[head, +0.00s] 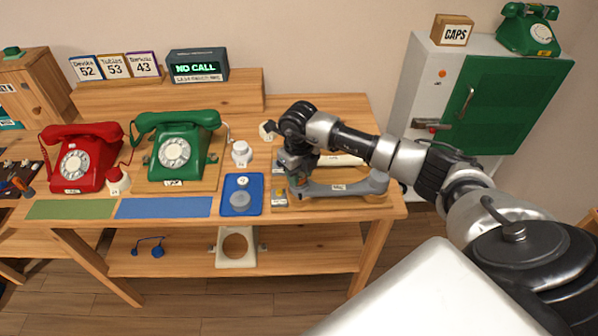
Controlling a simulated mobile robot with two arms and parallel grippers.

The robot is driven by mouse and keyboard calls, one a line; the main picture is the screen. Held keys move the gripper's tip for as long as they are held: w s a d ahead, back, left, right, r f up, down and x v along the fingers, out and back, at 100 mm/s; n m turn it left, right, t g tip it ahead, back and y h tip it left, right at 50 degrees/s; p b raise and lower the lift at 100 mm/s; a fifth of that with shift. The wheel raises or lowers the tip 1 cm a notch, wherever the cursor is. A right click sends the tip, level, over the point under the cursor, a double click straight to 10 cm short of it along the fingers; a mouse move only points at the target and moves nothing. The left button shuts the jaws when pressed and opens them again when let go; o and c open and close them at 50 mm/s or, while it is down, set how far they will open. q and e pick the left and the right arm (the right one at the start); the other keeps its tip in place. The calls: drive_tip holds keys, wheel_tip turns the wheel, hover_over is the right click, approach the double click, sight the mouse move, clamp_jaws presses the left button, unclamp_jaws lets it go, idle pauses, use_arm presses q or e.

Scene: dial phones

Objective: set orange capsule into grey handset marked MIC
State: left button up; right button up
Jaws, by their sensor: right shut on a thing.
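The grey handset (340,188) lies on a wooden board at the right end of the table, with a small white label on its middle. The lettering is too small to read. My right gripper (294,172) points down at the handset's left end. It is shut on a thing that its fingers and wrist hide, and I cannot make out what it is. I cannot tell whether the held thing touches the handset. The orange capsule does not show clearly anywhere. My left gripper is not in view.
A blue tray (228,208) with a grey round part lies left of the handset. A white jar (240,153) stands behind it. A green phone (178,147) and a red phone (84,158) stand farther left. Green (70,209) and blue (163,208) mats lie bare along the front.

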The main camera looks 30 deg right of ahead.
drive_tip(key=shift+f, duration=0.25)
drive_tip(key=o, duration=0.9)
drive_tip(key=shift+r, duration=0.1)
wheel_tip(320, 180, up, 11)
drive_tip(key=b, duration=0.1)
drive_tip(key=shift+b, duration=0.35)
